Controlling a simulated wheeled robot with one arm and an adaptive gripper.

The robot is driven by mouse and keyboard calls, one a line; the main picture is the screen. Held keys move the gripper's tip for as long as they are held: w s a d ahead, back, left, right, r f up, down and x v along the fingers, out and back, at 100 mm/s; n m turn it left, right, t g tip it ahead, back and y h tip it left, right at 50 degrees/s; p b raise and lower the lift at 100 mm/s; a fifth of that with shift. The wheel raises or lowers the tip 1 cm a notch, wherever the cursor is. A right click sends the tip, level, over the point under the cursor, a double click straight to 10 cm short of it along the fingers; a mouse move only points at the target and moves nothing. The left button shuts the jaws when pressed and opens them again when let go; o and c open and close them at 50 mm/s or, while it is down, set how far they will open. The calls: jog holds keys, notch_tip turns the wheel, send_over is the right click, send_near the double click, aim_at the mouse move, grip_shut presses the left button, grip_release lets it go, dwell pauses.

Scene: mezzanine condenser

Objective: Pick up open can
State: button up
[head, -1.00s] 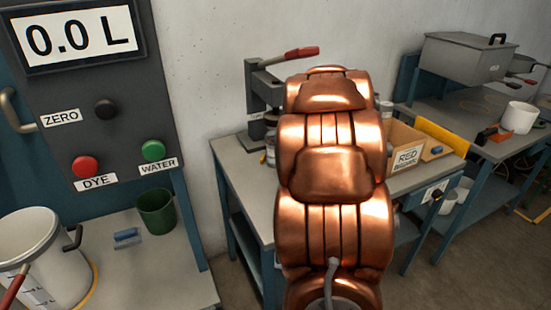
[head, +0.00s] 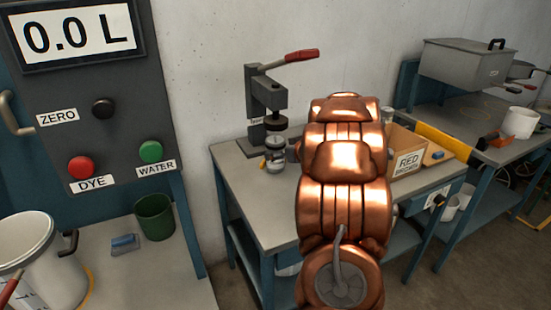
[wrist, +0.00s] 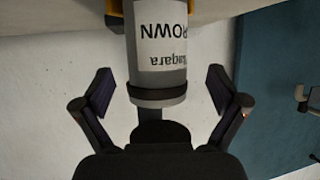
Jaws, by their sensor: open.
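In the wrist view a grey can (wrist: 158,72) with a white label shows upside down at the top; its label reads Niagara and what looks like BROWN. It stands between and just beyond the fingers of my gripper (wrist: 160,78). The fingers are spread, with a gap on each side of the can. I cannot tell whether this can is open.
The lever press (head: 266,100) stands on the grey bench (head: 250,190). A cardboard box marked RED (head: 408,163) is to the right of my arm. At left are a dye and water panel (head: 105,125), a white bucket (head: 50,275) and a green cup (head: 155,215).

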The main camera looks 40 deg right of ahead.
jog(key=shift+x, duration=1.9)
jog(key=shift+d, duration=0.1)
jog(key=shift+s, duration=0.1)
jog(key=shift+c, duration=0.3)
jog(key=shift+r, duration=0.1)
jog(key=c, duration=1.6)
